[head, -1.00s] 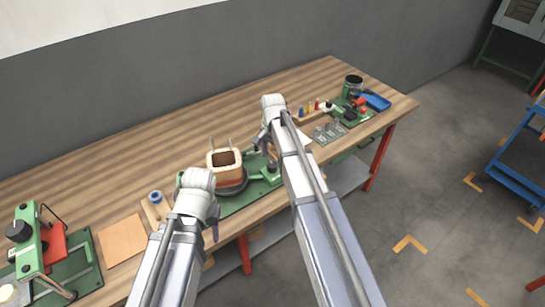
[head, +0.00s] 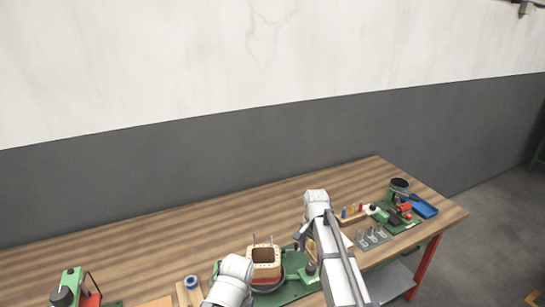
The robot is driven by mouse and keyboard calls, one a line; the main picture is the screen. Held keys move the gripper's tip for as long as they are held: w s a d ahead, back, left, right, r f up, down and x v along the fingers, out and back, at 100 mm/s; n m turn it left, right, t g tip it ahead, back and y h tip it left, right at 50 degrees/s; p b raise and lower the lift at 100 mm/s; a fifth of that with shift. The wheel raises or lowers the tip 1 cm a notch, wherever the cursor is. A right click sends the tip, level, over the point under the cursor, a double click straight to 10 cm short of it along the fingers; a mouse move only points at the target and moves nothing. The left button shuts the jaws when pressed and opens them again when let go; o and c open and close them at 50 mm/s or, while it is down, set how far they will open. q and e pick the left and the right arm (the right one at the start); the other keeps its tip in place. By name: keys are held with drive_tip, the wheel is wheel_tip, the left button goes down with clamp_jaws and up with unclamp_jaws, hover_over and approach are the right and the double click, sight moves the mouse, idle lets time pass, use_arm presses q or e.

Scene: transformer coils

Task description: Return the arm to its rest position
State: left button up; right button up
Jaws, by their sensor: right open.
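My right arm reaches over the bench from the lower edge. Its gripper (head: 302,234) is open and points down beside the coil, mostly behind its own wrist. It looks empty. My left arm's white wrist (head: 234,276) shows at the lower edge, left of the coil; its fingers cannot be made out.
The wooden bench (head: 170,245) runs along a grey and white wall, its back part bare. A green and red device (head: 72,285) stands at left.

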drive_tip(key=s+a+n, duration=0.6)
drive_tip(key=s+n, duration=0.1)
drive_tip(key=s, duration=0.4)
drive_tip(key=s+a+n+h, duration=0.1)
drive_tip(key=s+a+n, duration=0.6)
drive_tip(key=s, duration=0.5)
drive_tip(key=shift+s+n, duration=0.2)
drive_tip(key=shift+n, duration=0.1)
drive_tip(key=shift+r, duration=0.1)
